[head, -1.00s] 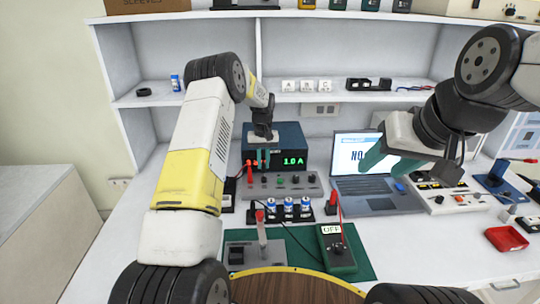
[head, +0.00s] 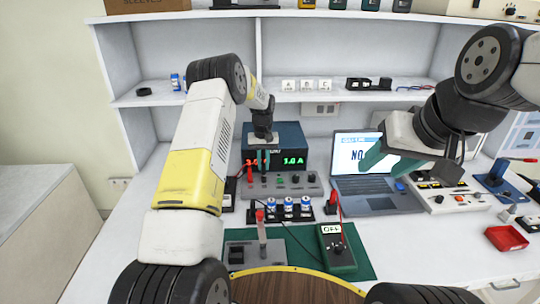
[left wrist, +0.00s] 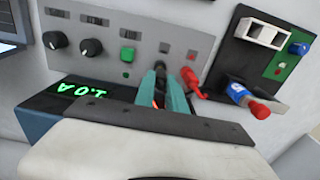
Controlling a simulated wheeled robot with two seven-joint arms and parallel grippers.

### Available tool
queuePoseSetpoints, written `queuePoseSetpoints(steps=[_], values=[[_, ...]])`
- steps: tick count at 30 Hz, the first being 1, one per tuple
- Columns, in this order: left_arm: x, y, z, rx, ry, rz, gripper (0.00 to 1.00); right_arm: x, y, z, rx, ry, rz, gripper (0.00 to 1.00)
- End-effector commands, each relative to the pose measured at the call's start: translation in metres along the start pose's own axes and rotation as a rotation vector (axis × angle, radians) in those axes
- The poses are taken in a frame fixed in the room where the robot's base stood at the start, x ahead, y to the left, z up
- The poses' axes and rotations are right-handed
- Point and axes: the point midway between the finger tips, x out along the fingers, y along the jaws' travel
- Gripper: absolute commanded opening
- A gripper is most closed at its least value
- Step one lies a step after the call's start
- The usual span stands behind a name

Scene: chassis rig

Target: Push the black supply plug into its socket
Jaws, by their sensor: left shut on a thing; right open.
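My left gripper (head: 265,165) reaches over the bench supply's front, fingers pointing down at the grey panel (head: 282,189). In the left wrist view, its teal fingers (left wrist: 160,72) are shut on a narrow dark thing, probably the black plug (left wrist: 159,84), mostly hidden between them. The fingertips meet the lower part of the grey panel (left wrist: 108,30), just left of a red plug (left wrist: 191,80). The black plug's socket is hidden by the fingers; I cannot tell whether the plug touches it. My right gripper (head: 387,166) is open and empty in front of the laptop.
The blue supply (head: 292,138) with a green display stands behind the panel. A laptop (head: 366,188) is to its right. In front are a battery holder (head: 290,218), a green multimeter (head: 337,249) and a red-handled tool (head: 262,228). A red tray (head: 507,238) lies far right.

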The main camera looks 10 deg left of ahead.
Motion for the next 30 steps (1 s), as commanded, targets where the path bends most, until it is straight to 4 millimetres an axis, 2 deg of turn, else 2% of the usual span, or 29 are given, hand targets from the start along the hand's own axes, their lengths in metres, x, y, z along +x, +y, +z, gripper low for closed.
queuePoseSetpoints(steps=[21, 22, 25, 26, 30], values=[[0.019, 0.0, 0.0, 0.0, -0.001, 0.0, 0.0, 0.0, 0.0, 0.0, 0.0, 0.0, 0.0, 0.5], [0.019, 0.0, 0.0, 0.0, -0.001, 0.0, 0.17, 0.0, 0.0, 0.0, 0.0, 0.0, 0.0, 0.5], [0.018, 0.0, 0.0, 0.0, -0.001, 0.0, 0.37, 0.0, 0.0, 0.0, 0.0, 0.0, 0.0, 0.5], [0.018, 0.0, 0.0, 0.0, -0.001, 0.0, 0.41, 0.0, 0.0, 0.0, 0.0, 0.0, 0.0, 0.5], [0.018, 0.0, 0.0, 0.0, -0.001, 0.0, 0.41, 0.0, 0.0, 0.0, 0.0, 0.0, 0.0, 0.5]])
